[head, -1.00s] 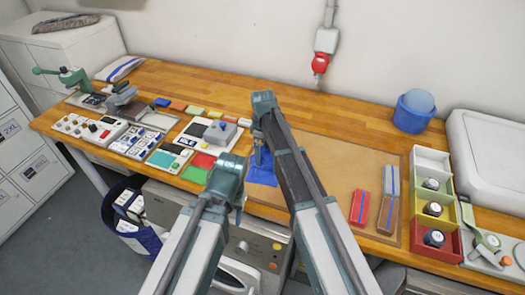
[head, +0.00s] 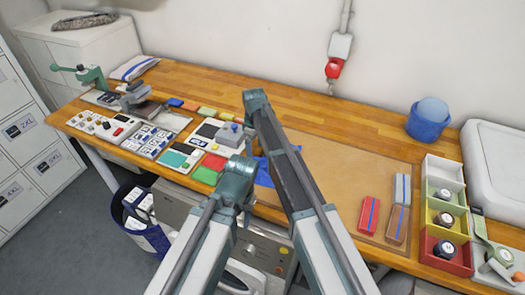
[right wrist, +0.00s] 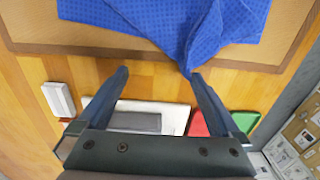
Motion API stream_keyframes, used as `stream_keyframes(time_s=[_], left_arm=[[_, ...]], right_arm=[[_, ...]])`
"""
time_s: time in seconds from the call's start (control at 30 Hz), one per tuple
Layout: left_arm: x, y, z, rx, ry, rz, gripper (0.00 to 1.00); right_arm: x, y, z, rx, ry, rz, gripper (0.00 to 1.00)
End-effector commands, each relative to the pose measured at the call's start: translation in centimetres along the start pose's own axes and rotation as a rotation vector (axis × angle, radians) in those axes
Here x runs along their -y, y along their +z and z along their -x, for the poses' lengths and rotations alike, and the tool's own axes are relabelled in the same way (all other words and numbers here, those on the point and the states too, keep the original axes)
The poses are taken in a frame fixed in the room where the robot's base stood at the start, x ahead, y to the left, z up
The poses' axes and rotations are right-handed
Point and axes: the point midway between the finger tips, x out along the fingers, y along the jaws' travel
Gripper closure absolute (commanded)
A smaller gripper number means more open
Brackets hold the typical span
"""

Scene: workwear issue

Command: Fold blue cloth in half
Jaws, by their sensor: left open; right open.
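The blue cloth (head: 263,173) lies on the tan mat, mostly hidden behind my arms in the head view. In the right wrist view the dotted blue cloth (right wrist: 200,25) fills the top, with creases converging on a corner that points towards my gripper and overhangs the mat's edge. My right gripper (right wrist: 158,74) is open and empty, its right fingertip close to that corner; I cannot tell whether they touch. In the head view my right gripper (head: 249,146) is over the cloth's left side. My left gripper (head: 247,218) is lower, near the table's front edge, with its fingertips hard to make out.
The tan mat (head: 335,160) has bare room right of the cloth. Panels and a grey-topped device (head: 229,134) stand left of the cloth. A blue bin (head: 140,215) is on the floor.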

Motion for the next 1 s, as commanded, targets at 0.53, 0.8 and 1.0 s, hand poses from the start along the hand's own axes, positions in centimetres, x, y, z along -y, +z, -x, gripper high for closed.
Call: stream_keyframes(time_s=[0.53,0.8,1.0], left_arm=[[0.5,0.3,4.9,0.0,0.0,-0.001,0.5],[0.8,0.5,8.7,0.0,0.0,-0.002,0.5],[0.9,0.5,9.1,0.0,0.0,-0.003,0.5]], right_arm=[[0.0,-0.1,4.9,0.0,0.0,-0.001,0.0],[0.0,-0.1,8.7,0.0,0.0,-0.001,0.0],[0.0,-0.1,9.1,0.0,0.0,-0.001,0.0]])
